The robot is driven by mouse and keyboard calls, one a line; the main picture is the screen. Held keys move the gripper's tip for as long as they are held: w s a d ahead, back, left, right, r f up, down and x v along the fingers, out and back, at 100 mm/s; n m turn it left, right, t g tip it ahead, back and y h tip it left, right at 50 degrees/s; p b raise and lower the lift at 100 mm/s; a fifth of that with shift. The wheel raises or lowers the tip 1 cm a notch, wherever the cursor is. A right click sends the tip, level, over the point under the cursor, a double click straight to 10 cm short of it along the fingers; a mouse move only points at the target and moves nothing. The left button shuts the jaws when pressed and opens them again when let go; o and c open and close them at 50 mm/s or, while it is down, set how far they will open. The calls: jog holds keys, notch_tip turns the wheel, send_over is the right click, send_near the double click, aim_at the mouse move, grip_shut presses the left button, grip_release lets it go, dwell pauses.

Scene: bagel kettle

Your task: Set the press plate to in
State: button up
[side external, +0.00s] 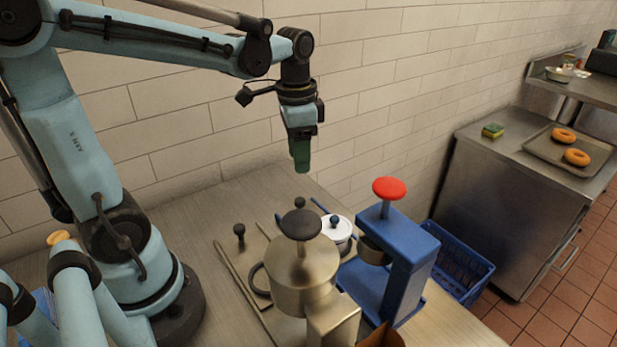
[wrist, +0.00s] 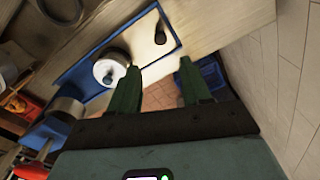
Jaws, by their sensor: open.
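A blue press (side external: 405,265) stands right of centre in the side view. Its red round knob (side external: 389,188) sits on a metal stem that stands up above the frame. A metal cylinder (side external: 372,250) shows under the press's overhang; I cannot tell the plate apart from it. In the wrist view the red knob (wrist: 36,170) is at the lower left edge, partly cut off. My gripper (side external: 301,168) points down, open and empty, above the table to the left of and higher than the red knob. Its two green fingers (wrist: 158,66) are apart in the wrist view.
A steel vessel with a dark knob (side external: 301,225) stands left of the press. A white-lidded pot (side external: 337,229) is behind it. A blue crate (side external: 460,265) lies right of the press. The tiled wall (side external: 160,130) runs behind. A tray of bagels (side external: 562,165) is far right.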

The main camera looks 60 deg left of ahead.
aim_at(300, 199)
jog(key=shift+w+a+f, duration=0.1)
jog(key=shift+a+f, duration=0.05)
jog(key=shift+f, duration=5.95)
grip_shut()
